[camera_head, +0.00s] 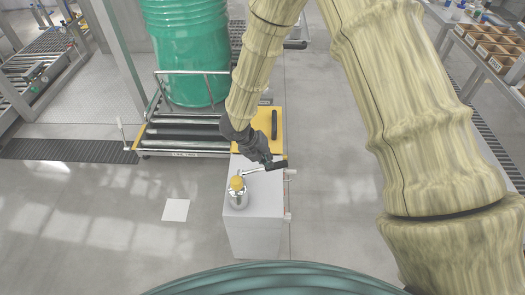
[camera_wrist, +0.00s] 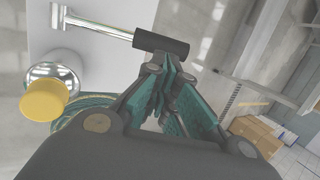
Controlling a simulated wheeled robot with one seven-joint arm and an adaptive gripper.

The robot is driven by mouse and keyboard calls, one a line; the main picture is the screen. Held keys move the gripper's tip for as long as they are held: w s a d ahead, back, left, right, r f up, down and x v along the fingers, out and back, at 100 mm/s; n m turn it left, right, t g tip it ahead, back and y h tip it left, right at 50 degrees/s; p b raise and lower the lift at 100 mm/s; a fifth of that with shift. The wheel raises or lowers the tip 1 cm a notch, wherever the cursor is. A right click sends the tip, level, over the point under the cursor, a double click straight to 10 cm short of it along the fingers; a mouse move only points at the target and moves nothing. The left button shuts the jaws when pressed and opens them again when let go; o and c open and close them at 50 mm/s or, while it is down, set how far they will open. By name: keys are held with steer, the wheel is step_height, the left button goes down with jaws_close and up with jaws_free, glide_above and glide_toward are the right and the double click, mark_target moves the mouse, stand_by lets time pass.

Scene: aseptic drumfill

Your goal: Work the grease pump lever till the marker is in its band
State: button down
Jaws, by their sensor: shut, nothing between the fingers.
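The grease pump (camera_head: 238,198) is a small metal body with a yellow cap (camera_head: 237,183), standing on a white pedestal (camera_head: 253,220). Its chrome lever (camera_head: 252,170) runs right to a black grip (camera_head: 277,165). In the wrist view the yellow cap (camera_wrist: 44,100) is at left, and the lever (camera_wrist: 98,27) ends in the black grip (camera_wrist: 161,43) at top. My gripper (camera_head: 265,159) is at the grip end of the lever. In the wrist view its teal-padded fingers (camera_wrist: 172,68) are shut and empty, close by the grip; contact is unclear. I cannot make out the marker or its band.
A yellow panel (camera_head: 266,117) with a black handle lies behind the pump. A green drum (camera_head: 190,50) stands on a roller conveyor (camera_head: 185,134) at back left. A white sheet (camera_head: 176,210) lies on the floor. Shelves with brown boxes (camera_head: 492,48) are at right.

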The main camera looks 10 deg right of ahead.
mark_target(276, 169)
steer(key=shift+p+x, duration=0.6)
steer(key=shift+x, duration=1.8)
steer(key=shift+f, duration=0.1)
